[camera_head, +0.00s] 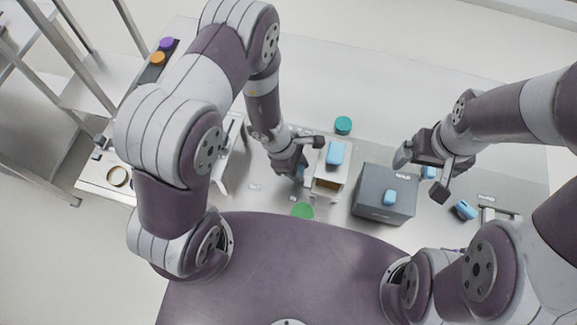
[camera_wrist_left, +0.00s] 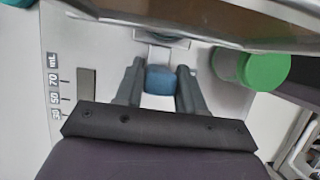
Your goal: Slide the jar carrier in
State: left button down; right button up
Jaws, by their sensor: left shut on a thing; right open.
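My left gripper (camera_head: 300,170) is shut on a small blue piece, which shows between its fingers in the left wrist view (camera_wrist_left: 160,80). I cannot tell for certain whether this blue piece is the jar carrier's handle. A white bracket-like part (camera_wrist_left: 163,38) lies just beyond it. A white open-fronted box (camera_head: 327,185) with a light blue block (camera_head: 335,154) on top stands right of the left gripper in the head view. The jar carrier itself is not clearly distinguishable. My right gripper (camera_head: 425,172) is open, above the table near a light blue piece.
A dark grey box (camera_head: 372,207) with a light blue piece on it stands right of the white box. A green round lid (camera_head: 302,211) is at the near table edge, a teal one (camera_head: 343,125) behind. A blue object (camera_head: 465,210) lies right.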

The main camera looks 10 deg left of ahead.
pick_arm(q)
jog(key=shift+d, duration=0.2)
jog(key=shift+a+r, duration=0.1)
jog(key=shift+a, duration=0.05)
jog(key=c, duration=1)
grip_release()
jog(key=shift+o, duration=1.2)
jog(key=shift+d, duration=0.25)
jog(key=p+v, duration=0.2)
jog(key=v, duration=1)
jog(key=shift+a+r, duration=0.15)
jog(key=shift+r, duration=0.15)
